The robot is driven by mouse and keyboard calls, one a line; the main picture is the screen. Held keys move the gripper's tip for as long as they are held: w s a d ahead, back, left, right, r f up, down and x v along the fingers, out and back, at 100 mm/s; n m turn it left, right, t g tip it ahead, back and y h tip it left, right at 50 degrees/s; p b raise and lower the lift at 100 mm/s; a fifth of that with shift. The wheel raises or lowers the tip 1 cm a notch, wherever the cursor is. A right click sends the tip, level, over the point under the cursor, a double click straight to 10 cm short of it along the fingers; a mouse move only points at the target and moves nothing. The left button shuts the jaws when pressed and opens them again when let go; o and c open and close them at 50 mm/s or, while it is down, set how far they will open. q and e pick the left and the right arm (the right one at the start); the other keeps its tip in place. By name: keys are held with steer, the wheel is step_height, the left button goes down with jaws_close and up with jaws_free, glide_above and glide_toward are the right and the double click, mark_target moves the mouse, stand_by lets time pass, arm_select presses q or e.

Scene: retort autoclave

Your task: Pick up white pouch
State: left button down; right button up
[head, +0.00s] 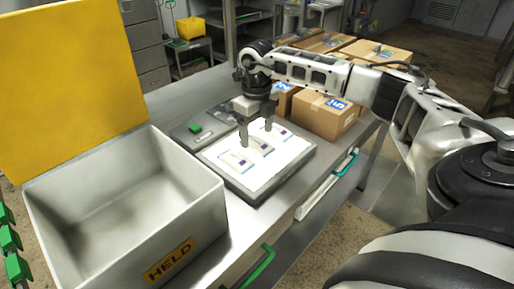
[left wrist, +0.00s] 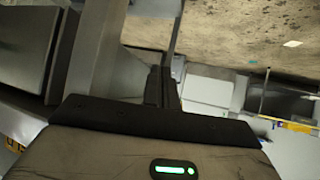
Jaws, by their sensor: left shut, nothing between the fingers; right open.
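Several flat white pouches with small dark purple marks lie on a bright white panel (head: 228,178) set in a grey frame; one white pouch (head: 240,163) is at its left and another (head: 262,146) near its middle. They are hard to tell from the panel. My right gripper (head: 257,136) is open, pointing down over the middle of the panel, its fingertips close to the pouches. I cannot tell whether they touch. My left gripper (left wrist: 162,88) shows in the left wrist view, shut and empty, away from the pouches.
A large open bin (head: 190,205) marked HELD, with a raised yellow lid (head: 70,75), stands left of the panel. A green button box (head: 196,129) lies behind the panel. Cardboard boxes (head: 322,115) stand at the back right. Green handles (head: 258,268) project from the bench front.

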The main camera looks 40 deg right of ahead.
mark_target(257, 142)
step_height(257, 142, down, 3)
steer(key=shift+f+b, duration=0.15)
steer(key=shift+b, duration=0.7)
steer(key=c, duration=1.1)
steer(key=shift+r, duration=0.2)
